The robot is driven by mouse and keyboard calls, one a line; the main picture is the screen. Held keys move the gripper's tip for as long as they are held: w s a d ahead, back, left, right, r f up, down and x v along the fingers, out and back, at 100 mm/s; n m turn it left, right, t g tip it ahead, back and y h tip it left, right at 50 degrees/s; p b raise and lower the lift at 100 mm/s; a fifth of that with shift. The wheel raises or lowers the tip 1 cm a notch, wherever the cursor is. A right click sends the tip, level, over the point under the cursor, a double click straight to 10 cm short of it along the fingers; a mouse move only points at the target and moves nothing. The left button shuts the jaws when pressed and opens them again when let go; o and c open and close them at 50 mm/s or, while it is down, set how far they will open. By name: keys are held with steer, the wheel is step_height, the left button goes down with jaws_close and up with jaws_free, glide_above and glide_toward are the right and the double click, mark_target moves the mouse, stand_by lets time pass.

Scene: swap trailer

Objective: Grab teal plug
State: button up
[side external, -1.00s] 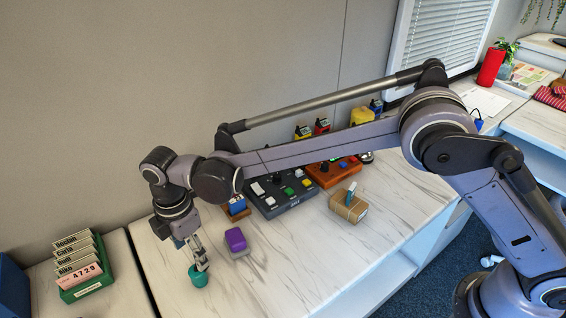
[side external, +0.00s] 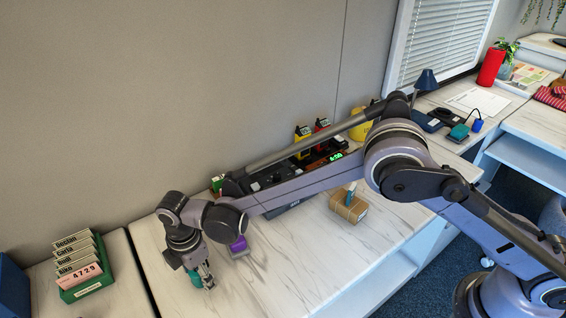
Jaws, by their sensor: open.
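The teal plug (side external: 195,278) stands on the white marbled table near its front left. My gripper (side external: 205,280) is open and low over the table, pointing down at the plug. Its fingers overlap the plug in the picture and hide part of it. I cannot tell whether they touch it or straddle it.
A purple-topped block (side external: 238,246) sits just right of my gripper, partly hidden by my arm. A green card holder (side external: 84,281) stands to the left, past a table seam. A cardboard box (side external: 348,207) lies to the right. The front middle of the table (side external: 290,270) is clear.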

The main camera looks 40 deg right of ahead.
steer(key=c, duration=1.2)
steer(key=shift+c, duration=0.2)
steer(key=shift+r, duration=0.1)
